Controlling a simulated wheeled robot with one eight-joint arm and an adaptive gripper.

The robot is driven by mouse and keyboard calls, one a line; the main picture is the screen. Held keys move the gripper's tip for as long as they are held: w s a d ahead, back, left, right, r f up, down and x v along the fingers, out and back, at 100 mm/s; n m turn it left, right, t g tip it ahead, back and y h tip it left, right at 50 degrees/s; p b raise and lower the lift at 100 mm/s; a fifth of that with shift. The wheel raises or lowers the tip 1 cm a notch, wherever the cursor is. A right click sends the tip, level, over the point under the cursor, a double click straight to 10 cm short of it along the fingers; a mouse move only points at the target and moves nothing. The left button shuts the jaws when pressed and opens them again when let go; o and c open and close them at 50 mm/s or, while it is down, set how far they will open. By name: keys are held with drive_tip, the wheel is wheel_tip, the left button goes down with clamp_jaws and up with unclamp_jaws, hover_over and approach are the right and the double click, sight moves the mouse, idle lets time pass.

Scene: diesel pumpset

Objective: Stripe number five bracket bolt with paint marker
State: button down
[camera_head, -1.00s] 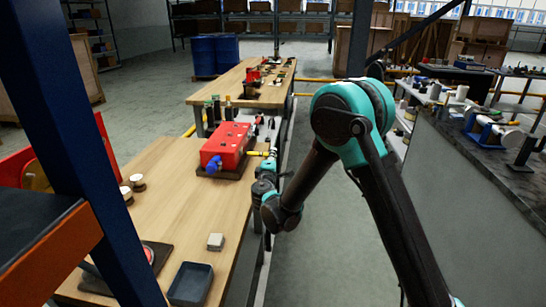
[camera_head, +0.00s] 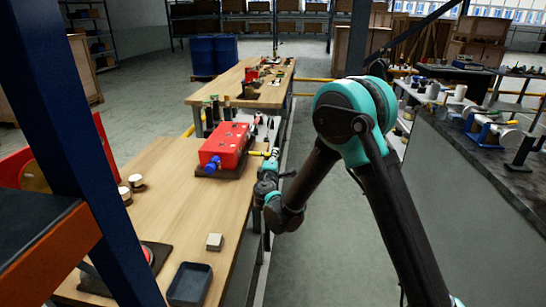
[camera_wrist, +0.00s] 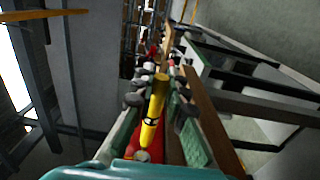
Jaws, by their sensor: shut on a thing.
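My gripper (camera_head: 270,162) is at the right edge of the near wooden bench, beside the red block (camera_head: 224,149). It is shut on a yellow paint marker (camera_wrist: 153,112), which lies between the two green-padded fingers (camera_wrist: 160,102) in the wrist view. In the head view the yellow marker (camera_head: 258,153) points left, close to the red block's right side. Small bolt-like spots show on top of the block. They are too small to tell which is number five, or whether the marker touches any. In the wrist view a red surface (camera_wrist: 172,150) shows below the marker.
A blue part (camera_head: 212,165) sits at the block's front. The bench (camera_head: 185,215) also holds a dark tray (camera_head: 190,284), a small pale block (camera_head: 215,242) and two round pieces (camera_head: 136,182). A rack post (camera_head: 85,140) stands close on the left.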

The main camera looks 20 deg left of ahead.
drive_tip(key=shift+w+d, duration=0.25)
drive_tip(key=shift+d, duration=0.8)
drive_tip(key=shift+w+d, duration=0.25)
drive_tip(key=shift+d, duration=0.8)
